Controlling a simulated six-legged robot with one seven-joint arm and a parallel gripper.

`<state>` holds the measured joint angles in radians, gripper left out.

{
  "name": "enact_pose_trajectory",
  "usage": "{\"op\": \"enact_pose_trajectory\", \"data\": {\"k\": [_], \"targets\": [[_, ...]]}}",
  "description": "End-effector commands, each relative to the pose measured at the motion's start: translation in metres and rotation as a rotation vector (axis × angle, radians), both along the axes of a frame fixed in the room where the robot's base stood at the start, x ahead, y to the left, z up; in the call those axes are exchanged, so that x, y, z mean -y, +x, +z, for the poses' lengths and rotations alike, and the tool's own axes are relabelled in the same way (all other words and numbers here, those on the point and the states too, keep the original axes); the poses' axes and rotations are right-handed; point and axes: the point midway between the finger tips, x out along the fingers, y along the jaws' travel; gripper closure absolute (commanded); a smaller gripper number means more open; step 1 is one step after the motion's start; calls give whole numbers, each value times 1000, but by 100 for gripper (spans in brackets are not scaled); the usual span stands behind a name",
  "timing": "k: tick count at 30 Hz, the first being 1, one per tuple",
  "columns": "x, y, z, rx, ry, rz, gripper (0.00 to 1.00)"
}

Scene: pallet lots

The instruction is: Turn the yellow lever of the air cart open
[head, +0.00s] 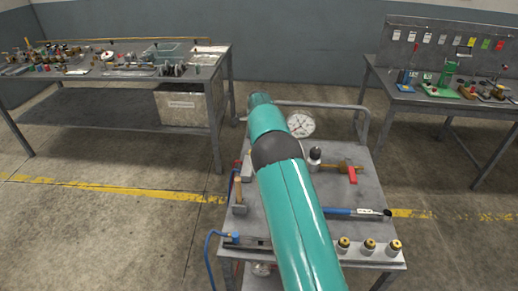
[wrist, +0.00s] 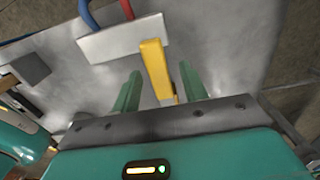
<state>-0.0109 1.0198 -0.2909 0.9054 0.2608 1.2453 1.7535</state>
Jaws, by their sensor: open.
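The yellow lever (wrist: 157,68) shows in the wrist view, on a pale grey block (wrist: 105,42) with a blue and a red hose at its top. My gripper (wrist: 160,82) is open, its two green fingers on either side of the lever's lower end. A gap shows on both sides, so the fingers do not appear to grip it. The air cart (head: 370,232) stands in the middle of the head view. My teal arm crosses over it there and hides part of its top. I cannot make out my fingertips or the lever in the head view.
Cluttered workbenches stand back left (head: 215,62) and back right (head: 400,98). Open floor surrounds the cart.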

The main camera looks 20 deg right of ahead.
Motion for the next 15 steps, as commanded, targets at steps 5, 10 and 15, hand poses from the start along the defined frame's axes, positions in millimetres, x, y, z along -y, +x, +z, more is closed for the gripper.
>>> {"op": "enact_pose_trajectory", "data": {"k": [5,10,15], "targets": [[0,1,18,2,-1,0,56],[0,1,53,5,-1,0,56],[1,1,91,6,-1,-1,56]]}}
